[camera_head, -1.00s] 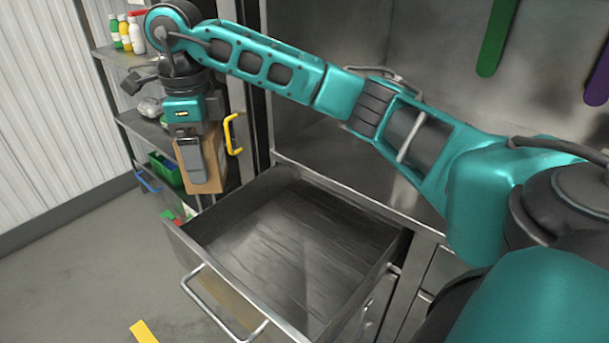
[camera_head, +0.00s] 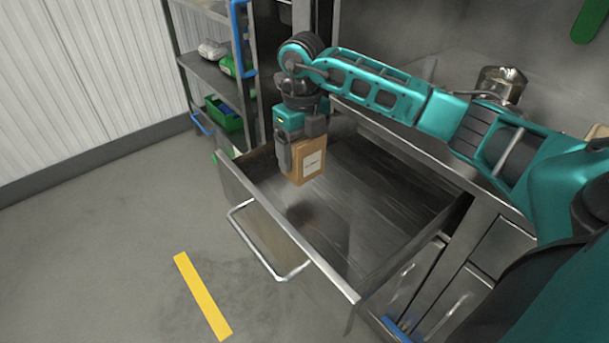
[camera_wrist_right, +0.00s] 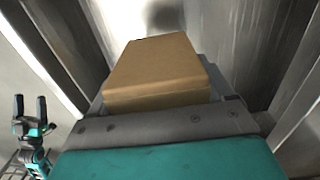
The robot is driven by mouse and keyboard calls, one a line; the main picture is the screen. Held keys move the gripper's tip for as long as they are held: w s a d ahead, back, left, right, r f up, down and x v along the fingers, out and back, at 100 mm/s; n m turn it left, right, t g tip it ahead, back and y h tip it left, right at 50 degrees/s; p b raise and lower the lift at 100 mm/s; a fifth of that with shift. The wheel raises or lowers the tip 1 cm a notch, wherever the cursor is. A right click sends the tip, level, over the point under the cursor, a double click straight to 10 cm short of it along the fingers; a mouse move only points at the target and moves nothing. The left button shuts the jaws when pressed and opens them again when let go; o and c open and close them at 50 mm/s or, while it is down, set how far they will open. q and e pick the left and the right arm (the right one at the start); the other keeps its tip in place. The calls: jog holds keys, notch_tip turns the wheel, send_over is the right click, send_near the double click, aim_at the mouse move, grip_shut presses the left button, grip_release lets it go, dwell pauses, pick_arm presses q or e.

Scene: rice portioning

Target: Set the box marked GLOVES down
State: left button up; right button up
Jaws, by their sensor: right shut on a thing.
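The brown cardboard box (camera_head: 303,173) has a white label, too small to read. My right gripper (camera_head: 296,156) is shut on it and holds it over the left part of the open metal drawer (camera_head: 370,205), near the drawer's back left. The drawer floor in view is bare, and a dark shadow lies on it below the box. In the right wrist view the box (camera_wrist_right: 158,70) sits in the jaws, with drawer walls on both sides. My left gripper (camera_wrist_right: 30,108) shows at the left edge of that view, fingers apart and empty.
A shelf rack (camera_head: 215,80) with a green bin (camera_head: 224,113) stands behind on the left. The drawer front's handle (camera_head: 262,245) sticks out over the floor. A metal container (camera_head: 500,84) stands on the counter. A yellow strip (camera_head: 202,297) marks the open floor.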

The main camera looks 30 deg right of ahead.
jog(key=shift+f+b, duration=0.35)
jog(key=shift+f, duration=3.25)
jog(key=shift+f, duration=0.15)
jog(key=o, duration=1.1)
jog(key=shift+c, duration=0.2)
notch_tip(320, 180, up, 12)
jog(key=shift+r+p, duration=0.2)
jog(key=shift+p, duration=0.4)
jog(key=shift+f, duration=0.1)
